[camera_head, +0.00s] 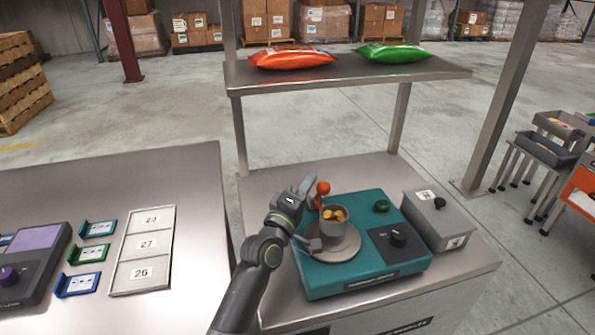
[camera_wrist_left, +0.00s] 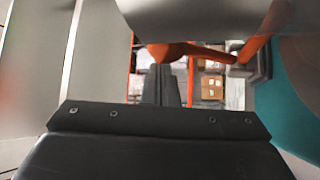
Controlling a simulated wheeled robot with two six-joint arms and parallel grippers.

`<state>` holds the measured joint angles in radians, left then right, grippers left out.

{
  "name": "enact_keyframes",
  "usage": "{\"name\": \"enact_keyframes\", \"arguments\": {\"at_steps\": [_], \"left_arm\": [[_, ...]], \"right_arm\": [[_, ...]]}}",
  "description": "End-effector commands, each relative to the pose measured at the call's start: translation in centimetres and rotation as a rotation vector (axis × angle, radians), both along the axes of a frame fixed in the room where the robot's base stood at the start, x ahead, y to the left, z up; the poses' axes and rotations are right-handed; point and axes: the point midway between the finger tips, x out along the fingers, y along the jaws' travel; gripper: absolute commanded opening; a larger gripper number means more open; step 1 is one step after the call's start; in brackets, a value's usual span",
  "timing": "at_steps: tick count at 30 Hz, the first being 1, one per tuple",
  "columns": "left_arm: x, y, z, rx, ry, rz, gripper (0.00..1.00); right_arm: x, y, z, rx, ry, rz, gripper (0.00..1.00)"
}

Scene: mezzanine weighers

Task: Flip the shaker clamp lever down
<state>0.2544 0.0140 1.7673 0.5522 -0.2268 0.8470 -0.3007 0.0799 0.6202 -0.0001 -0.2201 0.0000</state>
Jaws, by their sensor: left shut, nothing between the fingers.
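The teal shaker (camera_head: 360,272) stands on the metal bench, with a round grey plate (camera_head: 340,246) holding a metal cup (camera_head: 334,228) of yellowish pieces. The clamp lever's orange ball knob (camera_head: 322,188) stands up at the plate's back left, above the cup's rim. My left gripper (camera_head: 307,187) is shut and empty, its tips close to the left side of the knob; I cannot tell if they touch. In the left wrist view the shut fingers (camera_wrist_left: 161,85) point at an orange shape, which I cannot identify for certain. The lever's lower part is partly hidden. My right gripper is not in view.
A metal shelf (camera_head: 350,72) above the bench holds an orange bag (camera_head: 292,58) and a green bag (camera_head: 394,53). A grey box (camera_head: 437,219) with a black knob stands right of the shaker. A left table (camera_head: 190,190) carries a numbered tray (camera_head: 142,250) and small coloured holders.

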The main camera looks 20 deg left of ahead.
Motion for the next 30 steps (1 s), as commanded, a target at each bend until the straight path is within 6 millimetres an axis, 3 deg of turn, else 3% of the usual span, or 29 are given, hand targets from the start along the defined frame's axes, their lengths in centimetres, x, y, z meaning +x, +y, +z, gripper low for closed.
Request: {"name": "enact_keyframes", "arguments": {"at_steps": [30], "left_arm": [[-0.66,-0.51,-0.12,0.000,0.000,0.000,0.00]], "right_arm": [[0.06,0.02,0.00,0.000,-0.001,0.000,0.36]]}}
